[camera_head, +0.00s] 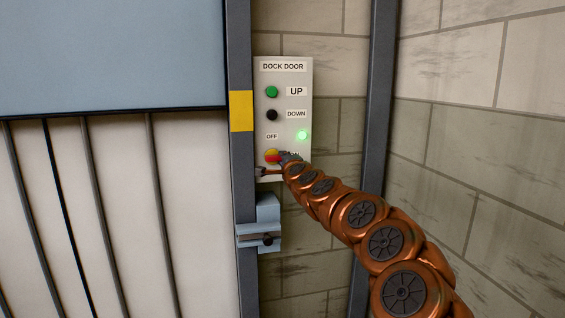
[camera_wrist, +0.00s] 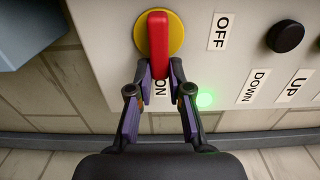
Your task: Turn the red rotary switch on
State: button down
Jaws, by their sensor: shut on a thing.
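The red rotary switch (camera_wrist: 158,38) has a red bar handle on a round yellow base (camera_wrist: 178,32). In the wrist view its handle points down toward the partly hidden ON label (camera_wrist: 160,87); the OFF label (camera_wrist: 218,31) is off to the right. My gripper (camera_wrist: 160,68) has its two fingers on either side of the handle's lower end, shut on it. In the head view the switch (camera_head: 270,155) is low on the white DOCK DOOR panel (camera_head: 291,177), partly covered by my gripper (camera_head: 281,160). A green lamp (camera_head: 302,135) on the panel is lit.
A green UP button (camera_head: 272,91) and a black DOWN button (camera_head: 272,115) sit above the switch. A blue-grey bracket (camera_head: 267,222) is just below the panel. Grey posts (camera_head: 380,90) stand to either side. A grey-blue door panel (camera_head: 110,55) is at left.

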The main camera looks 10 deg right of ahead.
dwell(0.4)
jog(key=c, duration=1.1)
grip_release()
jog(key=s, duration=1.2)
